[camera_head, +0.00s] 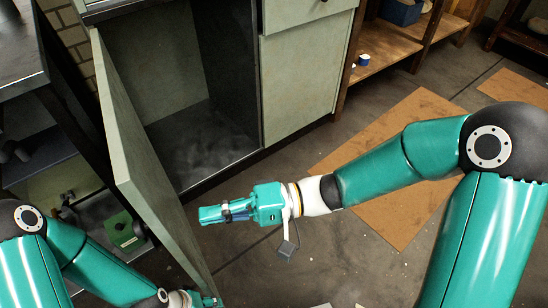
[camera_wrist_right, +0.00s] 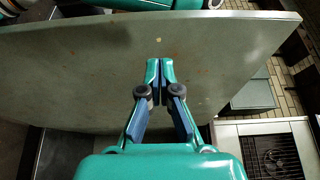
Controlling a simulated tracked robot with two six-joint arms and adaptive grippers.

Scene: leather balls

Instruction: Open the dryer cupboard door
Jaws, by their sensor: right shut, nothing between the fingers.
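The dryer cupboard door (camera_head: 150,175) is a grey-green panel standing wide open, swung out from the left side of the cupboard. The dark, empty inside of the cupboard (camera_head: 190,75) shows. My right gripper (camera_head: 203,215) is shut and empty, pointing left at the inner face of the door near its free edge. In the right wrist view the shut fingertips (camera_wrist_right: 160,66) lie in front of the door panel (camera_wrist_right: 235,65); I cannot tell if they touch it. My left gripper (camera_head: 208,301) is partly cut off at the bottom edge, beside the door's lower end; its fingers are unclear.
A closed cabinet front (camera_head: 305,80) with a drawer above stands right of the opening. Wooden shelving (camera_head: 395,45) is further right. A dark workbench with open shelves (camera_head: 40,150) stands left of the door. Brown mats (camera_head: 405,125) lie on the otherwise largely open grey floor.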

